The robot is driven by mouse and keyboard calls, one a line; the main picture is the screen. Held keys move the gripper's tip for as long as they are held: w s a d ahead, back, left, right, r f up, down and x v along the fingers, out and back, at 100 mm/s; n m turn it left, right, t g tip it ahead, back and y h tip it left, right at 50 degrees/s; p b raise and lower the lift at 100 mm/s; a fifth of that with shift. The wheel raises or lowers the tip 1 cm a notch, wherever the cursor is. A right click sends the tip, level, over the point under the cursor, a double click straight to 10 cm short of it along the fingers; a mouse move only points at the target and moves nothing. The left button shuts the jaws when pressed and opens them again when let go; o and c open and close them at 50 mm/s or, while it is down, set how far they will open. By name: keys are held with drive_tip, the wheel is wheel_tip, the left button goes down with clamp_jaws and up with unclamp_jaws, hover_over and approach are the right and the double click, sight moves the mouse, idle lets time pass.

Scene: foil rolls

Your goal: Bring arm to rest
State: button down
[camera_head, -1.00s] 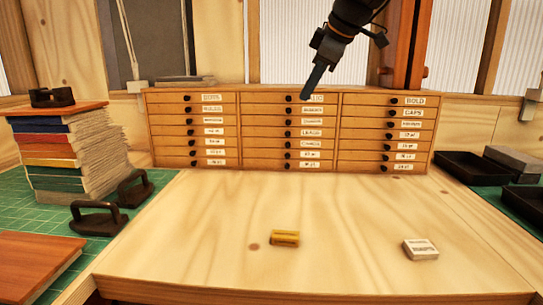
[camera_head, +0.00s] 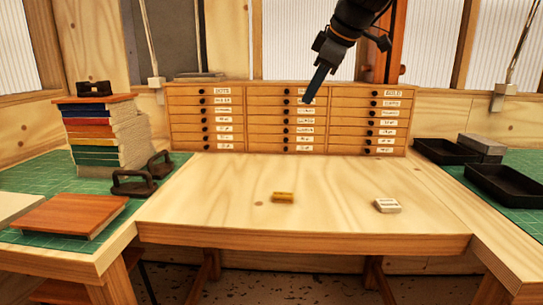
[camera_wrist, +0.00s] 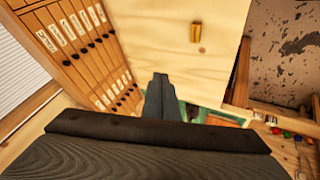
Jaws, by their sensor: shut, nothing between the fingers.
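My gripper (camera_head: 309,97) hangs down from the top of the head view, in front of the drawer cabinet and above the bench. Its fingers are closed together with nothing between them. In the wrist view the closed fingertips (camera_wrist: 160,80) point out over the bench. A small gold foil roll or block (camera_head: 283,197) lies on the bench top, well apart from the gripper; it also shows in the wrist view (camera_wrist: 196,32). A small white labelled block (camera_head: 387,205) lies to its right on the bench.
The wooden bench top (camera_head: 240,220) is mostly clear. A labelled drawer cabinet (camera_head: 287,120) stands at its back. A stack of books (camera_head: 100,135) and dark handled tools (camera_head: 133,184) are at left. Black trays (camera_head: 505,184) lie at right. A brown board (camera_head: 70,215) lies at front left.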

drive_tip(key=s+d+f+m+g+h, duration=0.1)
drive_tip(key=s+f+m, duration=0.1)
drive_tip(key=f, duration=0.4)
drive_tip(key=s+d+f+m, duration=0.2)
drive_tip(key=f, duration=0.4)
drive_tip(key=s+d+f+m+g+h, duration=0.1)
drive_tip(key=s+d+f+m, duration=0.1)
drive_tip(key=s+f, duration=0.6)
drive_tip(key=s+d+f+m+g, duration=0.2)
drive_tip(key=s+f+m, duration=0.3)
drive_tip(key=s+f, duration=0.3)
drive_tip(key=s+d+f+m+g+h, duration=0.1)
drive_tip(key=s+d+f+m+g, duration=0.1)
drive_tip(key=s+f, duration=0.6)
drive_tip(key=shift+d+f+m+h, duration=0.3)
drive_tip(key=shift+f+m, duration=0.25)
drive_tip(key=shift+m, duration=0.25)
